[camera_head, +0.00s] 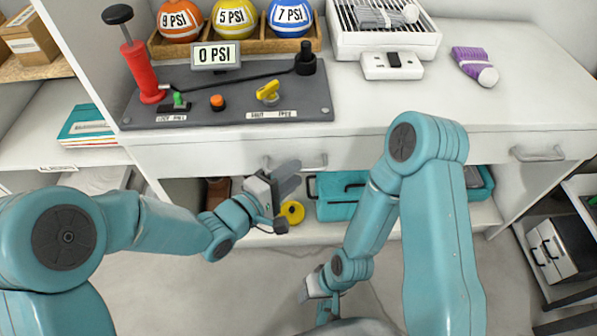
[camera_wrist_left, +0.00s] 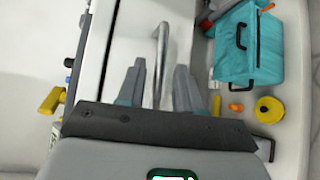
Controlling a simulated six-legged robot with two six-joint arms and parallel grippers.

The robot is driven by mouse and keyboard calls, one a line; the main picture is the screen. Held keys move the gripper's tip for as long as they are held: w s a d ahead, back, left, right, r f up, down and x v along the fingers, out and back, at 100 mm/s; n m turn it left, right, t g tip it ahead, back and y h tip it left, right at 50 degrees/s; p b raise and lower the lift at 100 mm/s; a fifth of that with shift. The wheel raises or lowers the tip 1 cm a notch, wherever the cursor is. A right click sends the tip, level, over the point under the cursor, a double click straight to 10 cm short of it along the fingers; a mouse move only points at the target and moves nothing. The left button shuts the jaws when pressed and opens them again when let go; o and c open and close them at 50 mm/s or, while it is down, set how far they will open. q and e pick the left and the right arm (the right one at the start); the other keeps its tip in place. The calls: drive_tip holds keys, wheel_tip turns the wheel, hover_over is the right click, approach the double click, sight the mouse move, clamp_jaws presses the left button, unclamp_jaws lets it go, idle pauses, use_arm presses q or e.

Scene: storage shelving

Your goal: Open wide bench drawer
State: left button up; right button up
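The white bench drawer front (camera_head: 400,150) runs below the bench top and looks closed. It carries a metal bar handle (camera_head: 318,161) near the middle of the head view and a second handle (camera_head: 538,154) at the right. I cannot tell whether both belong to one drawer. My left gripper (camera_head: 287,180) is in front of the first handle and partly hides it. In the left wrist view the left gripper (camera_wrist_left: 160,90) is open, its fingers appearing on either side of the handle (camera_wrist_left: 161,45); contact is unclear. My right gripper (camera_head: 314,288) hangs low, away from the drawer, its fingers unclear.
A teal toolbox (camera_head: 338,205) and a yellow roll (camera_head: 292,212) are on the shelf below the drawer. The bench top holds a control panel (camera_head: 230,105), PSI-labelled balls (camera_head: 235,17), a white device (camera_head: 392,66) and a purple item (camera_head: 472,62). Open floor lies below.

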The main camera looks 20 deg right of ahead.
use_arm(q)
drive_tip(key=shift+x, duration=1.35)
clamp_jaws()
drive_tip(key=shift+a, duration=0.1)
